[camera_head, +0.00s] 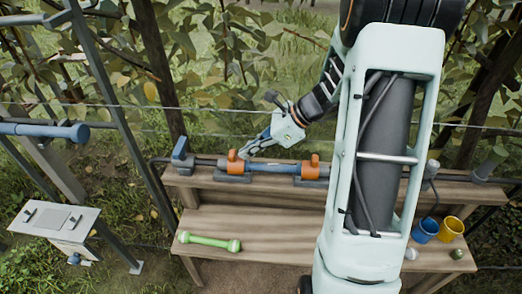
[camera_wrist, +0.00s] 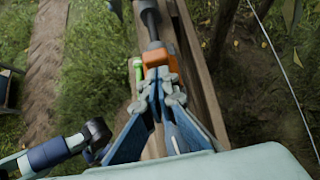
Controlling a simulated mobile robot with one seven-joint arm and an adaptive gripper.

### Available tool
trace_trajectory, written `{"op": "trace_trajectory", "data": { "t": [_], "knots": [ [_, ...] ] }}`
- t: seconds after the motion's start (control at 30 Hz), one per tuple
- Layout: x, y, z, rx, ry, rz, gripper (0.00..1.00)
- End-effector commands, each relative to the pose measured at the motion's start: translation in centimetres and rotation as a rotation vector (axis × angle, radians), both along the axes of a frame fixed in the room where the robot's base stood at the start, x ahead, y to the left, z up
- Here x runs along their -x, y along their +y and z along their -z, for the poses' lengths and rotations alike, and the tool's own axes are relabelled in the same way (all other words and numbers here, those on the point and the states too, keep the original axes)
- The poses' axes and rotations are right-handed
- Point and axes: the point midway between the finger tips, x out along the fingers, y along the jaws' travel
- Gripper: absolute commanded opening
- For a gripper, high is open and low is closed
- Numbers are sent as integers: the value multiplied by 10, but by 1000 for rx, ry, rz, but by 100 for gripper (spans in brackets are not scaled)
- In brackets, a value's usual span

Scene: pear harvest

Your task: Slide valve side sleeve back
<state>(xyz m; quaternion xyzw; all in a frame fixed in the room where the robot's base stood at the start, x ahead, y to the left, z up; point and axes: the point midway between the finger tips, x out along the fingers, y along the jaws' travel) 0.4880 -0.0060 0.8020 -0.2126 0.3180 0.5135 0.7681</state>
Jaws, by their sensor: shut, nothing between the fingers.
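An orange sleeve (camera_head: 235,162) sits on the pipe line at the left, on a dark support. A second orange sleeve (camera_head: 311,167) sits further right. A blue pipe section (camera_head: 272,166) runs between them. My gripper (camera_head: 246,148) is shut and empty, just above and beside the left sleeve. In the wrist view, the shut fingertips (camera_wrist: 163,76) are close in front of an orange sleeve (camera_wrist: 157,57) and partly hide it; I cannot tell whether they touch. A blue valve-like part (camera_head: 181,153) stands at the line's left end.
The line lies on the upper shelf of a wooden bench (camera_head: 265,218). A green dumbbell-shaped part (camera_head: 209,241) lies on the lower shelf. A blue cup (camera_head: 425,230) and a yellow cup (camera_head: 451,228) stand at the right. My arm covers the bench's right part.

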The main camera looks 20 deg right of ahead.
Motion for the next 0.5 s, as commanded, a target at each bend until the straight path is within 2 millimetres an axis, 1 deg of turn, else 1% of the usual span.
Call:
{"op": "trace_trajectory", "data": {
  "t": [0.1,0.4,0.5],
  "knots": [
    [-2,5,0,1,0,0,0],
    [-2,5,0,1,0,0,0],
    [-4,9,-1,0,0,-1,0]
  ]
}}
